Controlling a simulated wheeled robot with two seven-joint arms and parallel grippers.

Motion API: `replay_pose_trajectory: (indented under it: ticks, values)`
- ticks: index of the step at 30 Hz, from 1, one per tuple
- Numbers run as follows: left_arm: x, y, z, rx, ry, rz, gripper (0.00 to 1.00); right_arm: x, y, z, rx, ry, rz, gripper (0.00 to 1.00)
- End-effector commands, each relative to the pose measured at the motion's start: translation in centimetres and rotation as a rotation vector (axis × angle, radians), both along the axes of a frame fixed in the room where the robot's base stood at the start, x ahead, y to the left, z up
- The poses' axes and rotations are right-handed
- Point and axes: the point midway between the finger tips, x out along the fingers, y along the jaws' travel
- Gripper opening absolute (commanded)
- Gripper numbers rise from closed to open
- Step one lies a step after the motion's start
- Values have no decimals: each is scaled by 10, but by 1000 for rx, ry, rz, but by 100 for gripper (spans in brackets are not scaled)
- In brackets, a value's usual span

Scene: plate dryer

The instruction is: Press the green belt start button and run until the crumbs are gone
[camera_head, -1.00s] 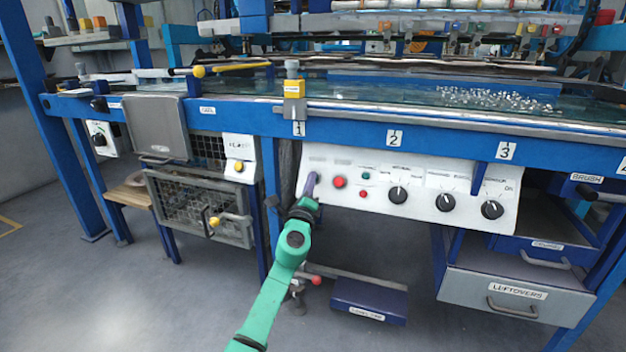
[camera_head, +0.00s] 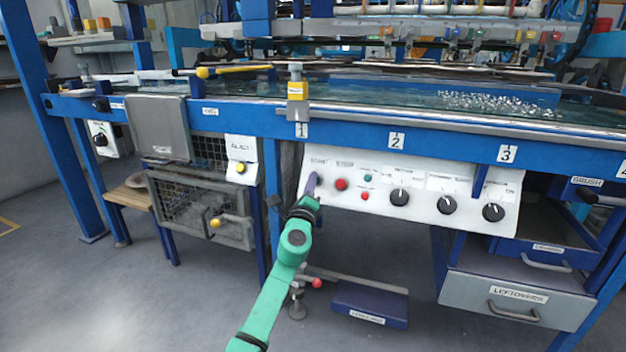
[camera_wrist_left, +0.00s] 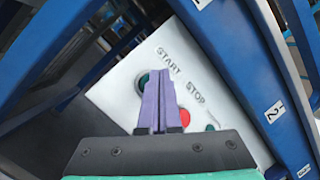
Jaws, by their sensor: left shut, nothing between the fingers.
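The green start button (camera_wrist_left: 143,83) shows in the left wrist view on the white control panel (camera_wrist_left: 118,92), under the word START. It is partly covered by the purple fingers of my left gripper (camera_wrist_left: 158,75). My left gripper (camera_head: 312,178) is shut and empty, with its tips at the button; I cannot tell whether they press it. In the head view the fingers hide this button. The red stop button (camera_head: 341,184) is just right of the fingers; it also shows in the left wrist view (camera_wrist_left: 184,117). Clear, glittering crumbs (camera_head: 500,104) lie on the belt (camera_head: 400,95) at the right. My right gripper is out of view.
A smaller green button (camera_head: 368,178), a small red button (camera_head: 365,196) and black knobs (camera_head: 400,198) sit further right on the panel. The blue rail (camera_head: 440,142) runs above it.

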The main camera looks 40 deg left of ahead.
Motion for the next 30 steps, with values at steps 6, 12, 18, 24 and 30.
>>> replay_pose_trajectory:
  ticks: [6,12,18,24,30]
  values:
    - [2,1,-9,0,-2,0,0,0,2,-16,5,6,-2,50]
    - [3,1,-9,0,-1,1,0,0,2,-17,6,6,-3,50]
    - [3,1,-10,0,0,0,0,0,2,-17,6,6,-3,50]
    - [2,0,-9,0,0,0,0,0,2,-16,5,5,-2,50]
    - [-5,-7,-8,1,2,-1,0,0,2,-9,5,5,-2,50]
